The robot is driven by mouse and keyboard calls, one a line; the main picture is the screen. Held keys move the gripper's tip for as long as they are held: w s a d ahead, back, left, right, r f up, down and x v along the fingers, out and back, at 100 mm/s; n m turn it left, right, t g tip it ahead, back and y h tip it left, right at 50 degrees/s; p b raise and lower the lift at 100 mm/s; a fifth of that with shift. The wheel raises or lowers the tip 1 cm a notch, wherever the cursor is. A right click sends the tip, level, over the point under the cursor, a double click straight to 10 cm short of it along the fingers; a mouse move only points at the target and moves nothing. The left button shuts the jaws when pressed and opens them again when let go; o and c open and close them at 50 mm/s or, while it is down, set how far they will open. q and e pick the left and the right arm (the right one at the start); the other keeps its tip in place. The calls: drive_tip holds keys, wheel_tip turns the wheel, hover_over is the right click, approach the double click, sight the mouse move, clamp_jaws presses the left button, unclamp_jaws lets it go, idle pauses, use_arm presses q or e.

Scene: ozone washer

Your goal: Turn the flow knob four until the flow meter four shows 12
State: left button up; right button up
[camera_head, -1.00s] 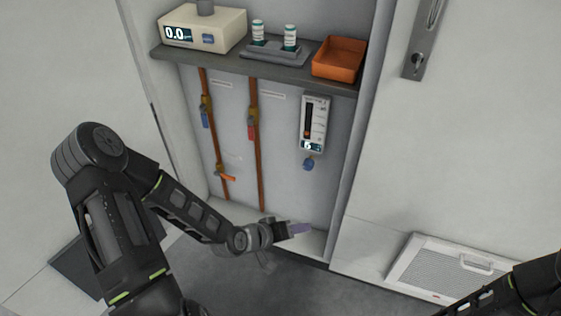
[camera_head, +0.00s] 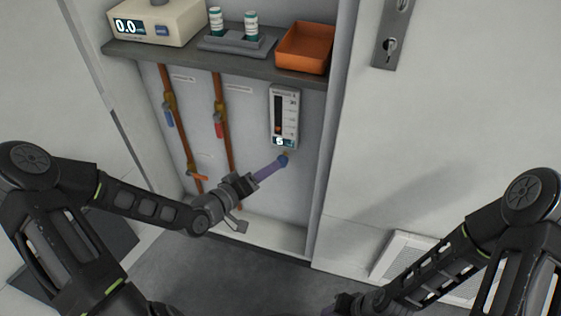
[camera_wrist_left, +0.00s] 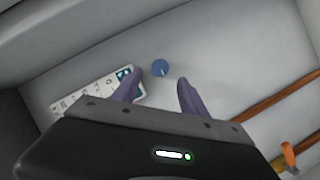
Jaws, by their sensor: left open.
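The flow meter (camera_head: 284,112) is a white upright panel on the back wall of the recess, with a scale and a small display that seems to read 6. The blue flow knob (camera_head: 283,160) is just below it. My left gripper (camera_head: 277,166) reaches up to the knob from the lower left, its purple fingers overlapping it in the head view. In the left wrist view the knob (camera_wrist_left: 160,67) shows beyond and between the open fingertips (camera_wrist_left: 159,80), apparently not clamped. My right gripper (camera_head: 342,303) is low at the bottom edge, its fingers mostly hidden.
A shelf (camera_head: 215,60) above holds a beige device (camera_head: 160,20) reading 0.0, two vials in a rack (camera_head: 238,43) and an orange tray (camera_head: 304,47). Orange pipes with blue and red valve handles (camera_head: 218,124) run left of the meter. The recess's right side wall is close by.

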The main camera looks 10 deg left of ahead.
sight(281, 162)
use_arm(q)
drive_tip(key=b+x, duration=0.1)
drive_tip(key=x, duration=0.6)
drive_tip(key=shift+c, duration=0.3)
clamp_jaws()
